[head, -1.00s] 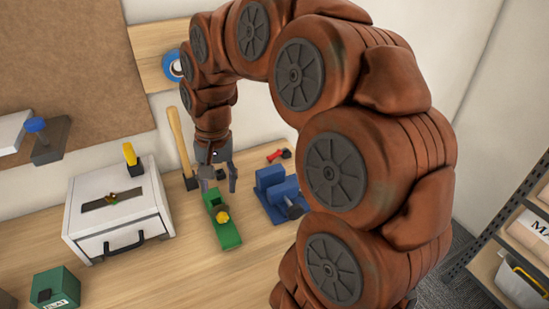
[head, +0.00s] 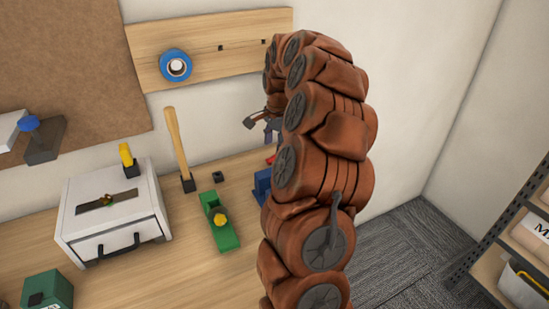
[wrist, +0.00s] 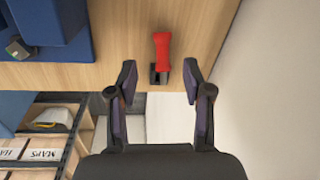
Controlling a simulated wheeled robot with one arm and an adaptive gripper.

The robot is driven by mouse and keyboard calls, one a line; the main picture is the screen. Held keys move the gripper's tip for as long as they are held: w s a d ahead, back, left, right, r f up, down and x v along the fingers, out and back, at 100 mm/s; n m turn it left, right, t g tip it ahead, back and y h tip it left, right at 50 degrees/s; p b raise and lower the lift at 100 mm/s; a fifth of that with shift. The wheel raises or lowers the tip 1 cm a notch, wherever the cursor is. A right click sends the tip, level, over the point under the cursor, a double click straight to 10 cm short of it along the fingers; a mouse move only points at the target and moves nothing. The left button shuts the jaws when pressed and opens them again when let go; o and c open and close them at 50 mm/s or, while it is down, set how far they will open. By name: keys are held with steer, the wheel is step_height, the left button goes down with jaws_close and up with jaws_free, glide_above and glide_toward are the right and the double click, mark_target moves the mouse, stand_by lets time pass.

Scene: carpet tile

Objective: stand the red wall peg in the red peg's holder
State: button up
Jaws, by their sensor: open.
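The red wall peg (wrist: 161,48) shows at the top middle of the wrist view, near the table's edge. A small black block (wrist: 158,76) touches its lower end; I cannot tell whether the peg sits in it or only lies against it. In the head view only a sliver of the red peg (head: 270,159) shows beside my arm. My gripper (wrist: 159,68) is open and empty, its fingers on either side of the black block in the picture and apart from it. In the head view my gripper (head: 269,125) is above the table, partly hidden by my arm.
A blue vise (head: 262,184) stands close by, mostly hidden by my arm. A green plane (head: 221,232), an empty-looking dark block (head: 218,177), a hammer (head: 178,145) and a white box (head: 113,216) stand to the left. A wooden wall board (head: 215,67) holds blue tape (head: 176,66).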

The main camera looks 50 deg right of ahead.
mark_target(273, 157)
steer(key=shift+w+d+f+p, duration=0.15)
steer(key=shift+f+p, duration=0.15)
steer(key=shift+f, duration=0.7)
steer(key=shift+w+f+p, duration=0.2)
steer(key=shift+f+p, duration=0.1)
steer(key=shift+f, duration=0.75)
steer(key=shift+w+d+f+p, duration=0.15)
steer(key=shift+f+p, duration=0.15)
steer(key=shift+f, duration=0.7)
steer(key=shift+a, duration=0.1)
jaws_close()
